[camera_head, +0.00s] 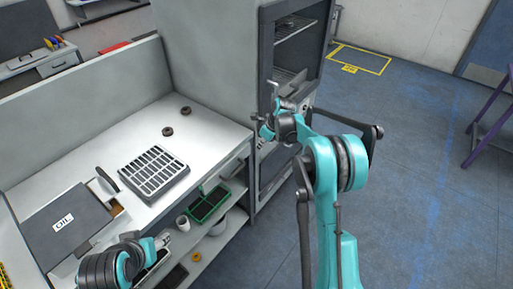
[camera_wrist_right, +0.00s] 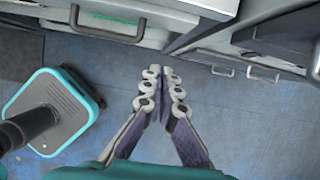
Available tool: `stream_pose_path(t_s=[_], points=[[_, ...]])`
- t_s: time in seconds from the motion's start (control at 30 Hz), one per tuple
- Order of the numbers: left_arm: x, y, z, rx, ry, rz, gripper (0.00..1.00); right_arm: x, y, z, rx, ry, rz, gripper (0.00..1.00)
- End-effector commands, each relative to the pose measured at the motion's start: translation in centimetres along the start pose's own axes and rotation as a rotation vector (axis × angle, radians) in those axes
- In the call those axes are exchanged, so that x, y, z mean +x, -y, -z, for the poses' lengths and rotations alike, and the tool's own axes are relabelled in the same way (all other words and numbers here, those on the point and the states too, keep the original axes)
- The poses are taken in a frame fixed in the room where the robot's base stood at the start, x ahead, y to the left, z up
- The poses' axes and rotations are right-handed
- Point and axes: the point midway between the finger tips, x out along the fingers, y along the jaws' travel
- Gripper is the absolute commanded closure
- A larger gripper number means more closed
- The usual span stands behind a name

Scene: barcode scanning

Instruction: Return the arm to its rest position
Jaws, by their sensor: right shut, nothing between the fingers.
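My right arm (camera_head: 340,250) is teal and black and rises from the bottom of the head view. Its forearm bends left, and its gripper (camera_head: 267,122) is in front of the tall grey cabinet. In the right wrist view the right gripper (camera_wrist_right: 162,92) points down over the blue floor. Its fingers are together with nothing between them. My left gripper (camera_head: 163,240) is low at the left of the head view, by the front edge of the white workbench (camera_head: 212,125). It is too small to tell whether it is open.
The tall cabinet (camera_head: 215,60) has open wire shelves. The workbench carries a grey slotted tray (camera_head: 153,172), two small dark rings (camera_head: 168,131) and a box marked OIL (camera_head: 66,226). Below it are a green crate (camera_head: 208,204) and a white cup (camera_head: 183,223).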

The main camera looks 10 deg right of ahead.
Motion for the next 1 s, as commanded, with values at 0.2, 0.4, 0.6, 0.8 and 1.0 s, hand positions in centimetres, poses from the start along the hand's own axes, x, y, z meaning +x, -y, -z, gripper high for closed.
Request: stream_pose_path(t_s=[0.2,0.4,0.6,0.8,1.0], points=[[-0.1,0.0,0.1,0.000,0.000,0.000,0.46,-0.7,0.0,0.0,-0.003,0.000,0.000,1.00],[-0.1,0.0,0.1,0.000,0.000,0.000,0.46,-4.3,-1.9,0.1,-0.185,0.000,0.029,1.00],[-0.1,0.0,0.1,0.000,0.000,0.000,0.46,-11.9,-7.0,1.7,-0.650,-0.019,0.104,1.00],[-0.1,0.0,0.1,0.000,0.000,0.000,0.46,-17.9,-12.8,5.3,-1.150,-0.073,0.180,1.00],[-0.1,0.0,0.1,0.000,0.000,0.000,0.46,-21.4,-18.5,10.6,-1.647,-0.162,0.243,1.00]])
